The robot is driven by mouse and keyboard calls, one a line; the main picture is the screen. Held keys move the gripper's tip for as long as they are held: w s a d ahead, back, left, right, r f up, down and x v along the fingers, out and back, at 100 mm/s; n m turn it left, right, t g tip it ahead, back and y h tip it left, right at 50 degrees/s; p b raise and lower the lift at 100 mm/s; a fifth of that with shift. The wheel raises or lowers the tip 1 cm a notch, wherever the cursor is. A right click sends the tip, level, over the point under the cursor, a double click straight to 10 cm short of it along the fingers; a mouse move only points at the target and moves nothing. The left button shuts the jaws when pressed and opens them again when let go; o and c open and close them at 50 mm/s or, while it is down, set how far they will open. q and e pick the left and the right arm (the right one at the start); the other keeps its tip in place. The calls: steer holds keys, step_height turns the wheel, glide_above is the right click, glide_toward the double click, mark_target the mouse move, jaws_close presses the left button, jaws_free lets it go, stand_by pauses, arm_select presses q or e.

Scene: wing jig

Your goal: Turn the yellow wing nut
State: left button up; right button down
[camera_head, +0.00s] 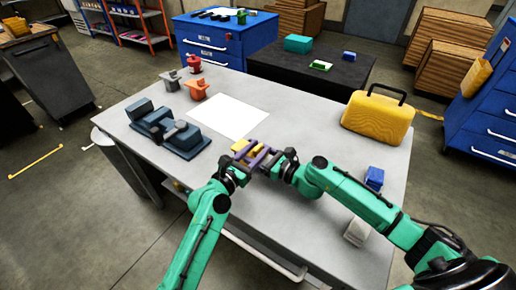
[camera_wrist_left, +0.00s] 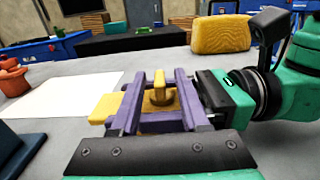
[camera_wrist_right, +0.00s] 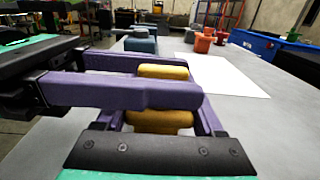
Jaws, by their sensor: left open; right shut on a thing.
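The yellow wing nut (camera_wrist_left: 160,91) stands upright among the purple fingers in the left wrist view. Its yellow also shows in the right wrist view (camera_wrist_right: 160,120), partly hidden behind a finger of my left gripper. A yellow block (camera_wrist_left: 105,109) lies just left of it; I cannot tell whether they join. My left gripper (camera_head: 247,156) is open, its fingers on either side of the wing nut. My right gripper (camera_head: 266,158) comes in from the right, across the left fingers, and is shut on the wing nut. The crossing fingers hide the exact contact.
A white sheet (camera_head: 228,116) lies behind the grippers on the grey table (camera_head: 320,125). A dark blue fixture (camera_head: 187,140) stands to the left, with red and orange pieces (camera_head: 196,89) behind. A yellow case (camera_head: 378,116) and a small blue block (camera_head: 374,178) are at right.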

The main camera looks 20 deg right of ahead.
arm_select(q)
steer(key=shift+w+d, duration=0.15)
steer(key=shift+d, duration=0.05)
jaws_close()
steer(key=shift+m+g+h, duration=0.3)
steer(key=shift+g, duration=0.1)
steer(key=shift+a+f+m+g+h, duration=0.1)
steer(key=shift+f+m+g+h, duration=0.1)
steer(key=shift+m+g+h, duration=0.55)
steer(key=m+g, duration=0.1)
steer(key=g, duration=0.1)
steer(key=m+g+h, duration=0.1)
steer(key=m+g, duration=0.1)
steer(key=g, duration=0.1)
steer(key=shift+w+r+m+g, duration=0.15)
steer(key=shift+m+g, duration=0.1)
steer(key=shift+g, duration=0.1)
steer(key=shift+w+a+m+g, duration=0.15)
steer(key=shift+w+m+g, duration=0.05)
steer(key=shift+m+g, duration=0.6)
steer(key=shift+g, duration=0.4)
steer(key=shift+s+h, duration=0.25)
